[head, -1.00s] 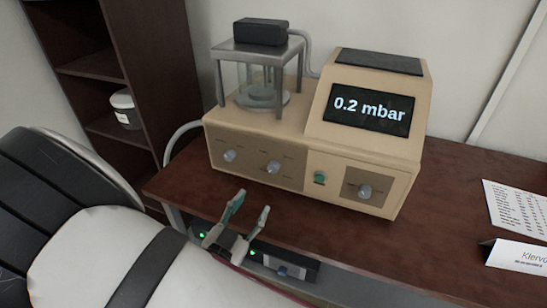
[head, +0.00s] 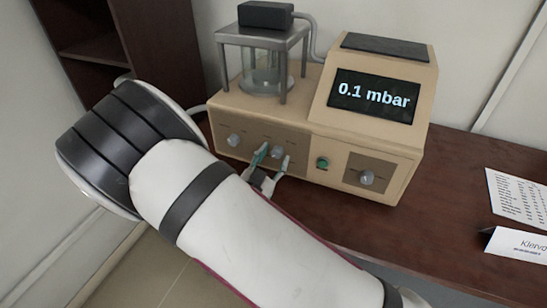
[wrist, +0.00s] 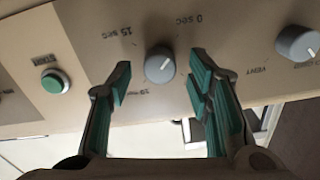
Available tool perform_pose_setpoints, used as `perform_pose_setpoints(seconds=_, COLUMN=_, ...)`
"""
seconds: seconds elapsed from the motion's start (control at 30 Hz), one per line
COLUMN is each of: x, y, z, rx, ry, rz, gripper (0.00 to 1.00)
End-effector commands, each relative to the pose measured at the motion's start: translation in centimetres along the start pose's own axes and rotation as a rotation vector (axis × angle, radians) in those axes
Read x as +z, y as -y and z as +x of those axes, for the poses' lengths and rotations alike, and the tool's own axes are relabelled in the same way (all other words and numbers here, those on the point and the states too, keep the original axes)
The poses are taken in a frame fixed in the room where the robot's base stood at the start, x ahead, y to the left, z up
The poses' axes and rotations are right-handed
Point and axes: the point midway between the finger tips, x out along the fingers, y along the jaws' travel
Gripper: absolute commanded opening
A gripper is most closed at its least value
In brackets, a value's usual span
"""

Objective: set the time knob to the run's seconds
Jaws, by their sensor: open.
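The time knob (wrist: 160,65) is a grey round knob on the brown lower panel of the beige machine. Its white mark tilts toward the upper right in the wrist view, roughly toward the label "0 sec" (wrist: 187,20). A "15 sec" label (wrist: 117,32) is to its left, and another label below it is partly hidden. My gripper (wrist: 161,75) is open, with its green-padded fingers on either side of the knob and gaps showing. In the head view the knob (head: 277,152) is between the fingertips (head: 273,157). The display (head: 374,96) reads 0.1 mbar.
A vent knob (wrist: 298,43) and a green START button (wrist: 55,82) flank the time knob. The head view shows another knob (head: 367,177) at right. A glass chamber (head: 266,70) stands on top. A printed sheet (head: 517,197) and a name card (head: 515,245) lie at right.

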Motion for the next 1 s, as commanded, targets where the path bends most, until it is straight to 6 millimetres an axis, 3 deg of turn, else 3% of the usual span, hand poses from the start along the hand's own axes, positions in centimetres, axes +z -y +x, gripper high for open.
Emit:
perform_pose_setpoints(seconds=0.37, x=0.01, y=0.01, z=0.46, rx=-0.001, ry=0.000, rz=0.000, gripper=0.44)
perform_pose_setpoints(seconds=0.57, x=0.01, y=0.00, z=0.44, rx=0.000, ry=0.000, rz=0.000, gripper=0.00)
perform_pose_setpoints(seconds=1.0, x=-0.01, y=-0.02, z=0.42, rx=0.000, ry=0.000, rz=0.067, gripper=0.00)
